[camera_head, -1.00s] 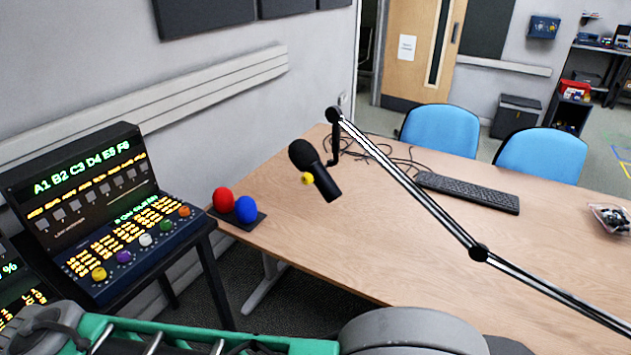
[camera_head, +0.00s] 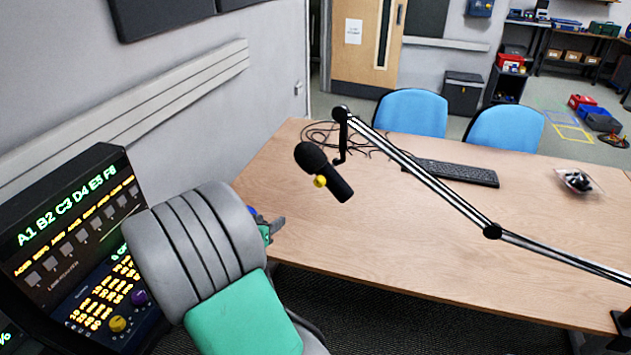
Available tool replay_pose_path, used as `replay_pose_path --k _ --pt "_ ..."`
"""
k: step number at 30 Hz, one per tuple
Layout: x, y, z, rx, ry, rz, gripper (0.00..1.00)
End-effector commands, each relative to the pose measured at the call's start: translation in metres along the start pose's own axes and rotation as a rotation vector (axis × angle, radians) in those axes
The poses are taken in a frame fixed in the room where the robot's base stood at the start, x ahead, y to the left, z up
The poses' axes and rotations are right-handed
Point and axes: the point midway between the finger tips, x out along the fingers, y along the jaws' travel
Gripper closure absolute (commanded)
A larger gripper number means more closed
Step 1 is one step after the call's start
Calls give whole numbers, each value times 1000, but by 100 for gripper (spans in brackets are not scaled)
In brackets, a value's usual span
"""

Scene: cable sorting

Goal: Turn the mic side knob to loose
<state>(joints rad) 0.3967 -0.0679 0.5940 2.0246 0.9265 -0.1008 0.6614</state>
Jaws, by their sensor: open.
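The black microphone (camera_head: 325,172) hangs tilted from the end of a jointed boom arm (camera_head: 430,180), above the table. Its yellow side knob (camera_head: 320,181) faces me on the lower left of the mic's body. My gripper (camera_head: 274,229) shows only in part beyond my grey and green arm, left of and below the mic. It is open and apart from the knob, with no object seen in it. Most of the gripper is hidden behind my arm.
The wooden table (camera_head: 400,255) is mostly clear, with a keyboard (camera_head: 455,172), loose cables (camera_head: 325,133) and a small clear container (camera_head: 577,181). A lit control panel (camera_head: 75,245) stands at left. Two blue chairs (camera_head: 410,112) stand behind the table.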

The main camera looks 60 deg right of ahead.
Motion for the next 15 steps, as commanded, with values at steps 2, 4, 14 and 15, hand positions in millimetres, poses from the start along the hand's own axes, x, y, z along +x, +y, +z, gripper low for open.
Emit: replay_pose_path --k 2,4,14,15 --pt "35 46 -22 11 184 113 49" --pt "48 68 -35 -6 316 145 49" --pt "79 84 -60 -39 438 144 49" --pt "86 85 -64 -38 437 145 49"
